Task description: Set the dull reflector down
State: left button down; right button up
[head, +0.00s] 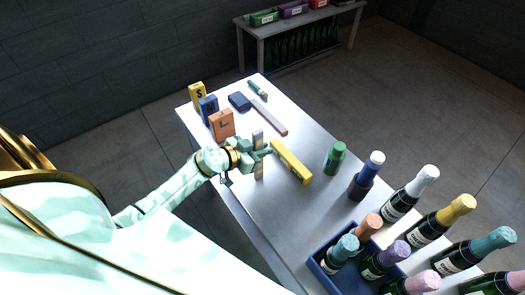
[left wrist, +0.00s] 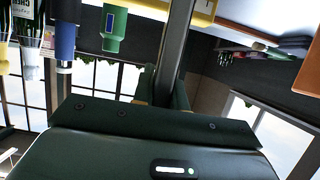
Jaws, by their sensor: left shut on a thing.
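The dull reflector is a slim grey bar (head: 258,172), seen on end in the head view near the left edge of the white table. My left gripper (head: 257,149) is shut on it around its middle, and the bar stands out above and below the fingers. In the left wrist view the grey bar (left wrist: 178,42) runs up from between my fingers (left wrist: 164,88). I cannot tell whether its lower end touches the table. My right gripper is not in view.
A yellow bar (head: 291,162) lies just right of my gripper. An orange box (head: 221,124) marked L stands behind it, with blue and yellow boxes beyond. A brown strip (head: 269,117), green cup (head: 335,158), several bottles and a blue crate (head: 322,273) share the table (head: 240,205).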

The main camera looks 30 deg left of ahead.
pick_arm(q)
jog(key=c, duration=1.4)
grip_release()
jog(key=shift+f, duration=0.1)
